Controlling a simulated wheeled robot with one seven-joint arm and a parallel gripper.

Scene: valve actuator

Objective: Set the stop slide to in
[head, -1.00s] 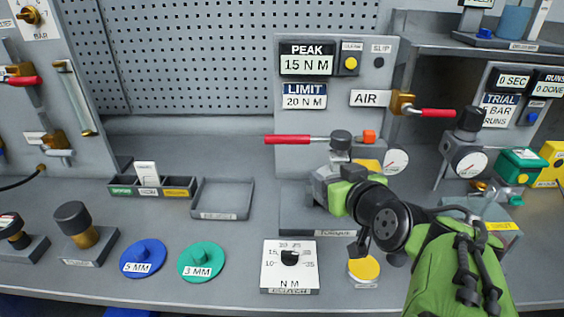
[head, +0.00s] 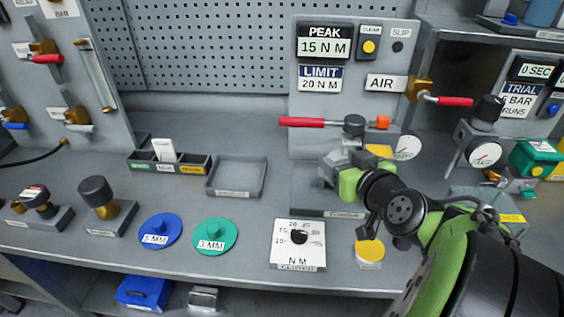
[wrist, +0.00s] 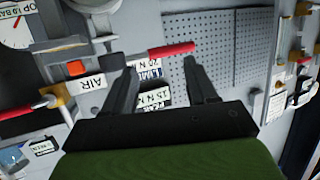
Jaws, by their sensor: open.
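The valve actuator stand (head: 320,200) is at the centre right of the bench in the head view, largely behind my gripper. Above it are a red-handled lever (head: 302,122) with a dark round hub (head: 354,125) and an orange block (head: 382,122). The lever also shows in the wrist view (wrist: 172,49), beyond my fingers, with the orange block (wrist: 76,68). I cannot make out which part is the stop slide. My gripper (head: 331,166) is in front of the stand, below the lever. In the wrist view its two fingers (wrist: 161,68) are apart with nothing between them.
A panel (head: 345,60) with PEAK and LIMIT displays stands behind. A gauge (head: 407,147) and an AIR valve (head: 425,93) are to the right. A clutch dial (head: 298,255), yellow button (head: 369,250) and blue (head: 160,231) and green (head: 215,237) discs lie in front. The empty tray (head: 237,192) is left.

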